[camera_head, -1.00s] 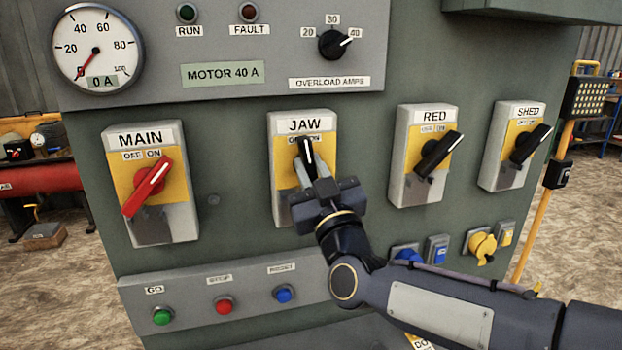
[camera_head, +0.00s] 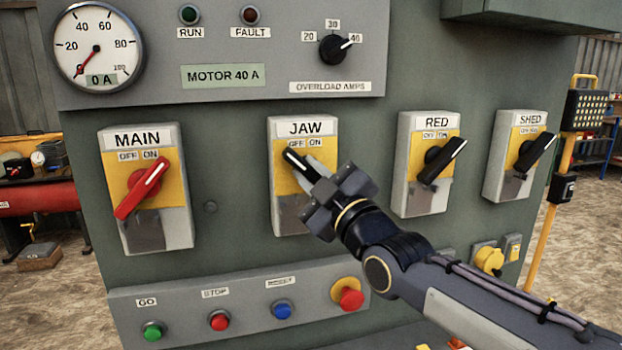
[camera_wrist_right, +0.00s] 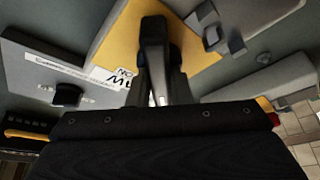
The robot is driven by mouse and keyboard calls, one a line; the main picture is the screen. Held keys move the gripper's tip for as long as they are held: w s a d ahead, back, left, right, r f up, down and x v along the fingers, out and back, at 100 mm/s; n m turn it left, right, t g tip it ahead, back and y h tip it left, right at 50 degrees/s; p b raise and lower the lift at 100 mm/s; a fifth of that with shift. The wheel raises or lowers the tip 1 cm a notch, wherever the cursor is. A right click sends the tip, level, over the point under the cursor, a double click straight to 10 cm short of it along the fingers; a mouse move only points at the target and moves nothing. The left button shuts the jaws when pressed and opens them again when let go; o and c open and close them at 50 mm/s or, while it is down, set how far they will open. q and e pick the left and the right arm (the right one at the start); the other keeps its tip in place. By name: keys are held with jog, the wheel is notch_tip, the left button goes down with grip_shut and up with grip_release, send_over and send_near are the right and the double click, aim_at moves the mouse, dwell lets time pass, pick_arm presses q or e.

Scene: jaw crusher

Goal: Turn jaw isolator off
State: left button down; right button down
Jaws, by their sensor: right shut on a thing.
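The JAW isolator (camera_head: 286,213) is a grey box with a yellow plate, in the middle of the panel in the head view. Its black handle (camera_head: 293,158) with a white line points up and left, towards the OFF label. My right gripper (camera_head: 311,172) is shut on this handle, its fingers covering the lower part. In the right wrist view the black handle (camera_wrist_right: 153,45) stands between the fingers in front of the yellow plate (camera_wrist_right: 187,45). My left gripper is not in view.
The MAIN isolator (camera_head: 176,236) with a red handle is to the left. The RED (camera_head: 403,195) and SHED (camera_head: 498,178) isolators are to the right. Below are green (camera_head: 153,331), red (camera_head: 219,321) and blue (camera_head: 283,312) buttons and a red mushroom button (camera_head: 350,298).

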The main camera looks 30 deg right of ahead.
dwell(0.4)
jog(key=c, duration=1.3)
grip_release()
jog(key=shift+s, duration=0.15)
jog(key=b+v, duration=0.1)
jog(key=v, duration=0.6)
jog(key=shift+s+f, duration=0.1)
jog(key=shift+s, duration=0.2)
jog(key=s+a+f+m+g+p, duration=0.2)
jog(key=s+f+m+g+p, duration=0.2)
jog(key=f+m+g+p, duration=0.7)
jog(key=s+a+f+g+y, duration=0.1)
jog(key=s+f, duration=0.2)
jog(key=f, duration=0.1)
jog(key=s+a+f+g+b, duration=0.1)
jog(key=s+a+f+g, duration=0.1)
jog(key=s+f, duration=0.1)
jog(key=s+a+f+g+y, duration=0.1)
jog(key=s+a+f, duration=0.1)
jog(key=s+f, duration=0.2)
jog(key=shift+s+a+f+m+y+b, duration=0.15)
jog(key=shift+s+f+m+y+b, duration=0.2)
jog(key=shift+s, duration=0.15)
